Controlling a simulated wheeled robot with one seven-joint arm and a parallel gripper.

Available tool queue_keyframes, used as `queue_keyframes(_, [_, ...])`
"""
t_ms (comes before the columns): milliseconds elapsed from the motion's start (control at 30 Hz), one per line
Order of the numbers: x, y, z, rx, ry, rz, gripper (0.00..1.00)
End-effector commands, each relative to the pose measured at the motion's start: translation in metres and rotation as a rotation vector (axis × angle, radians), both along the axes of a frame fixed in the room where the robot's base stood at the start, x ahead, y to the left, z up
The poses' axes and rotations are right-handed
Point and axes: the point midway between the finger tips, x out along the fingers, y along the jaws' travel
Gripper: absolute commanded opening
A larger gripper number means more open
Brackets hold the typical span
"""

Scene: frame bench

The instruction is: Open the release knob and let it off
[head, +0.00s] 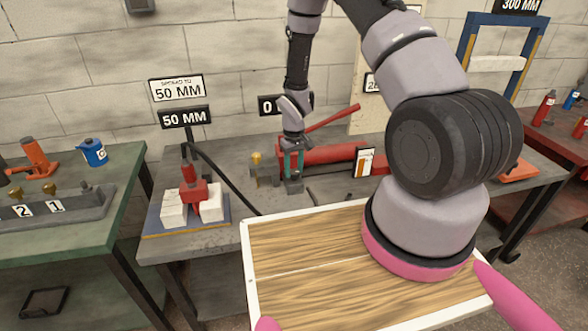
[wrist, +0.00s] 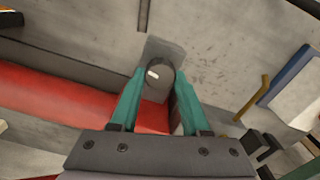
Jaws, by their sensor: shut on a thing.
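The release knob (wrist: 163,84) is a dark grey round knob with a white mark on its face, seen in the wrist view in front of a grey plate. My gripper (wrist: 158,77) has its teal fingers on both sides of the knob and is shut on it. In the head view my gripper (head: 293,163) points down at the left end of the red hand pump (head: 318,154). The knob itself is hard to make out there. The pump's red body also shows in the wrist view (wrist: 60,90).
A red spreader (head: 193,190) stands between white blocks on the bench, left of the pump, under "50 MM" signs (head: 184,117). A black hose (head: 225,172) runs across the bench. The red pump handle (head: 333,117) slants up to the right. A green bench (head: 70,225) stands at left.

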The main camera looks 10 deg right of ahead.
Motion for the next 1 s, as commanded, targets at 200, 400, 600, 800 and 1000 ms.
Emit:
queue_keyframes(200, [0.001, 0.0, 0.0, 0.0, -0.001, -0.001, 0.76])
queue_keyframes(400, [0.0, 0.0, 0.001, 0.0, -0.001, -0.001, 0.76])
queue_keyframes(600, [0.001, 0.0, 0.021, 0.001, -0.003, -0.002, 0.76])
queue_keyframes(800, [0.001, 0.0, 0.062, 0.001, -0.005, -0.001, 0.76])
queue_keyframes(1000, [0.001, 0.0, 0.095, 0.001, -0.004, -0.001, 0.76])
